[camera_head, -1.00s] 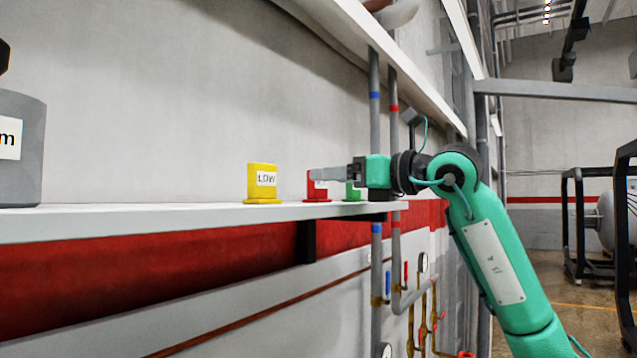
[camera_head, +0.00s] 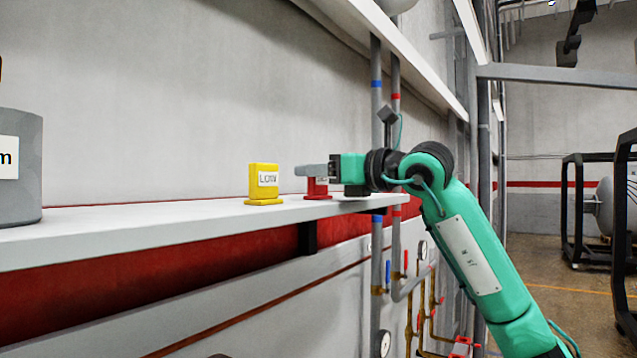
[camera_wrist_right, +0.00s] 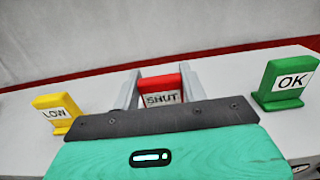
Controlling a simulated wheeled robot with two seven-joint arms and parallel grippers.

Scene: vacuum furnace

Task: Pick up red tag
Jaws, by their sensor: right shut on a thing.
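The red tag (camera_head: 318,188) stands upright on the white shelf, partly hidden behind my right gripper (camera_head: 312,171) in the head view. In the right wrist view the red tag (camera_wrist_right: 161,89), with a label that reads SHUT, sits between the two grey fingers of my right gripper (camera_wrist_right: 160,86). The fingers are shut on its sides. In the head view its base appears to rest on the shelf. My left gripper is not in view.
A yellow LOW tag (camera_head: 263,184) stands to the left on the white shelf (camera_head: 150,224). A green OK tag (camera_wrist_right: 287,82) stands to the right in the wrist view. A grey cylinder (camera_head: 22,170) is at the far left. Pipes (camera_head: 377,110) run behind my arm.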

